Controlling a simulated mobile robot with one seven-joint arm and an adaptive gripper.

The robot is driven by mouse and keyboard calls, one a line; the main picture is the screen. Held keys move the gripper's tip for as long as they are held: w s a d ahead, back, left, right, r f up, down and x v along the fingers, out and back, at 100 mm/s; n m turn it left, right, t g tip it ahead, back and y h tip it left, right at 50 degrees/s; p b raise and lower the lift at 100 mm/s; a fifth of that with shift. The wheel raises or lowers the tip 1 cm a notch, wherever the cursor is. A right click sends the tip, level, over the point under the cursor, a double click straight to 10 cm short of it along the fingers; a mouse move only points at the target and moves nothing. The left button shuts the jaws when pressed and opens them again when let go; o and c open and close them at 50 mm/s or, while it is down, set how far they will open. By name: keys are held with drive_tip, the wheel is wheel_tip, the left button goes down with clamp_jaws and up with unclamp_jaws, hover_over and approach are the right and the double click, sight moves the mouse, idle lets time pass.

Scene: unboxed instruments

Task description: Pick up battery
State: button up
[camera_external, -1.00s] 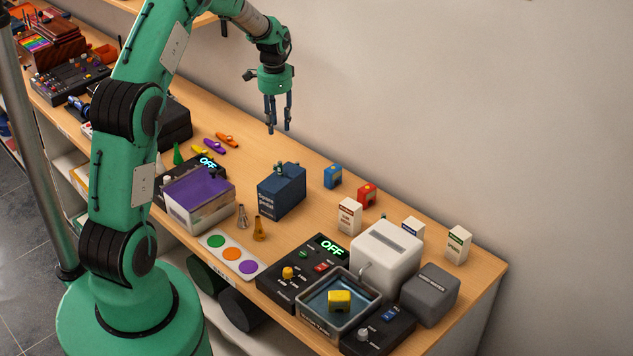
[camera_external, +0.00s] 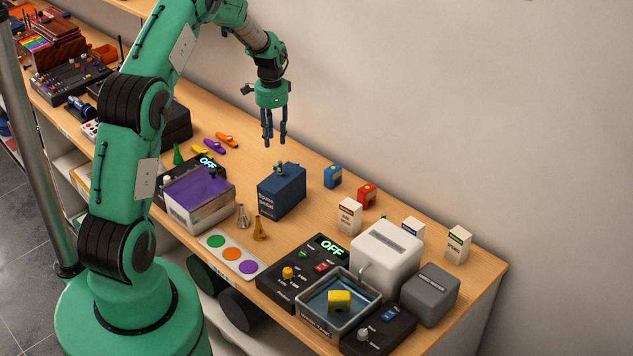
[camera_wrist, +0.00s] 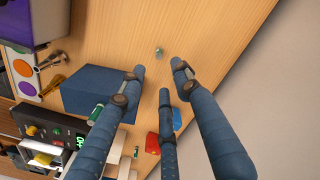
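A small green and silver battery (camera_wrist: 159,52) stands on the wooden table in the wrist view, just beyond my fingertips. A second green cylinder (camera_wrist: 95,113) shows at the edge of the dark blue box (camera_wrist: 90,90). In the external view a small green and silver item (camera_external: 280,168) shows at the back top edge of the blue box (camera_external: 281,194); I cannot tell whether it is on or behind it. My gripper (camera_external: 274,141) hangs above and behind the box, fingers pointing down. In the wrist view its blue fingers (camera_wrist: 160,79) are spread with nothing between them.
Blue (camera_external: 333,176) and red (camera_external: 367,195) small blocks stand right of the box. White cartons (camera_external: 349,216), a white appliance (camera_external: 386,252) and a tray with a yellow block (camera_external: 340,301) lie farther right. A purple-topped bin (camera_external: 199,198) is left. The wall is behind.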

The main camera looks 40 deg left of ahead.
sight(275, 165)
wheel_tip(275, 165, down, 7)
drive_tip(key=shift+r, duration=0.2)
idle(0.4)
drive_tip(key=shift+s+d+f+p, duration=0.1)
drive_tip(key=shift+f+p, duration=0.5)
drive_tip(key=shift+f, duration=1.95)
clamp_jaws()
